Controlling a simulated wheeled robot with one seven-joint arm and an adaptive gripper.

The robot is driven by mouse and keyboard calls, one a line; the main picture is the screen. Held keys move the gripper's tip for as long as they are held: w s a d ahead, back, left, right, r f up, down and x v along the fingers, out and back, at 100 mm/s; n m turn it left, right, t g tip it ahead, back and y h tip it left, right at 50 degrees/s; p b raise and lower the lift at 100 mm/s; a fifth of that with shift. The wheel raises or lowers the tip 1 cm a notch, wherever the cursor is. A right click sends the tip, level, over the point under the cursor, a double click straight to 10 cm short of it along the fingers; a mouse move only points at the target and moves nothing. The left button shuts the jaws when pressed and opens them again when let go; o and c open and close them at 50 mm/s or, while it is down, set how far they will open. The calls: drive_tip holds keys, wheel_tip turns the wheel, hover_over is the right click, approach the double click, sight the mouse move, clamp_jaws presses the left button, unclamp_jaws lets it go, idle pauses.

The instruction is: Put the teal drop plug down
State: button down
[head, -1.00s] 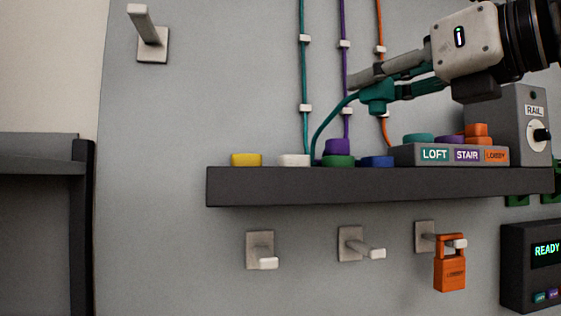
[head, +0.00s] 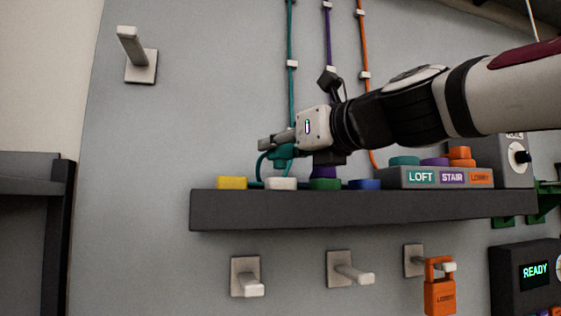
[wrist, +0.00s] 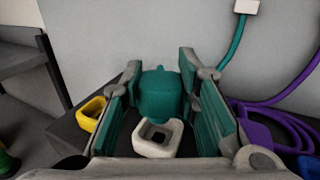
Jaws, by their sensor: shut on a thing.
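The teal drop plug (head: 283,158) is held between the fingers of my gripper (head: 276,145), just above the shelf near its left part. It also shows in the wrist view (wrist: 160,95), between the teal finger pads. The white socket (head: 281,184) lies right below the plug in the head view. In the wrist view the white socket (wrist: 157,140) has a dark square opening, with the plug just beyond it in the picture. The teal cord (head: 291,90) runs down the wall and loops to the plug. I cannot tell whether the plug touches anything below.
The dark shelf (head: 360,207) carries a yellow socket (head: 232,183), a green one (head: 325,184) with a purple plug, and a blue one (head: 364,184). The labelled block (head: 437,177) stands to the right. Pegs and an orange lobby tag (head: 440,296) are below.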

drive_tip(key=shift+f, duration=1.15)
drive_tip(key=shift+f+b, duration=0.1)
drive_tip(key=shift+b, duration=0.2)
drive_tip(key=shift+f, duration=0.15)
drive_tip(key=c, duration=1.2)
unclamp_jaws()
drive_tip(key=shift+r, duration=0.3)
drive_tip(key=v, duration=1.2)
drive_tip(key=shift+p, duration=0.35)
